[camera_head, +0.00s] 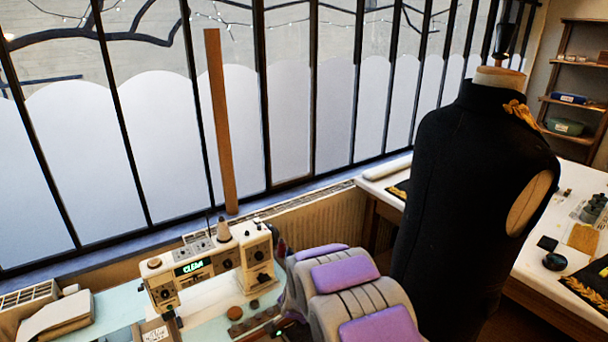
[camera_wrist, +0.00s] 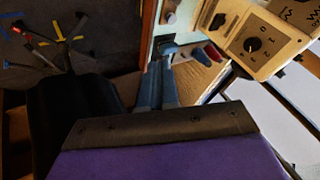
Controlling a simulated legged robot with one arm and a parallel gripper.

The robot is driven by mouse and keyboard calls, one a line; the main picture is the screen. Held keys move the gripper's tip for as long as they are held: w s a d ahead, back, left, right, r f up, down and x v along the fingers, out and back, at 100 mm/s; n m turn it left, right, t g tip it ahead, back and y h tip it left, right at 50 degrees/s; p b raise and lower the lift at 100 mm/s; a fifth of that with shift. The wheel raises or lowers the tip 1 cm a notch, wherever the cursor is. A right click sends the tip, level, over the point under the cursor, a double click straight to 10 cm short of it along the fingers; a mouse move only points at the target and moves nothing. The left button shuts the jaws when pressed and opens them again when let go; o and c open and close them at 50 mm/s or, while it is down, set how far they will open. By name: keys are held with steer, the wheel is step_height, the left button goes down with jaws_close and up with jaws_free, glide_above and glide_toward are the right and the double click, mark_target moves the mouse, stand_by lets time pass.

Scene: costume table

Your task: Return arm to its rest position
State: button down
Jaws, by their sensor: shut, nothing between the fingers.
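In the wrist view, my gripper (camera_wrist: 166,52) shows as two narrow grey-blue fingers beyond a dark bolted plate and a purple pad. The fingers are shut with nothing between them. They are near the edge of the pale sewing table, beside the sewing machine (camera_wrist: 262,42). In the head view, the purple-padded grey links of my folded arm fill the bottom centre, and my fingers cannot be made out there. The cream sewing machine (camera_head: 205,262) stands just left of my arm.
A dress form in a black vest (camera_head: 455,190) stands close to the right of my arm. Behind it is a white table (camera_head: 535,250) with small items. A wooden strip (camera_head: 221,120) leans against the window. In the wrist view, a stand with coloured tips (camera_wrist: 62,50) is at upper left.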

steer(key=s+d+r+n+g, duration=0.2)
steer(key=s+d+r, duration=0.3)
steer(key=s, duration=0.5)
steer(key=s+d+r+n+g, duration=0.2)
steer(key=s+d+r, duration=0.1)
steer(key=s+r, duration=0.55)
steer(key=s+d+r+n+g, duration=0.2)
steer(key=s+d+r, duration=0.25)
steer(key=s, duration=0.65)
steer(key=s+d+r+g, duration=0.1)
steer(key=s+d, duration=0.1)
steer(key=s, duration=0.6)
steer(key=s+d+r+n+g+h, duration=0.1)
steer(key=s+d+g, duration=0.1)
steer(key=s, duration=0.7)
steer(key=shift+d+r+n, duration=0.3)
steer(key=shift+d+r, duration=0.05)
steer(key=shift+r, duration=0.05)
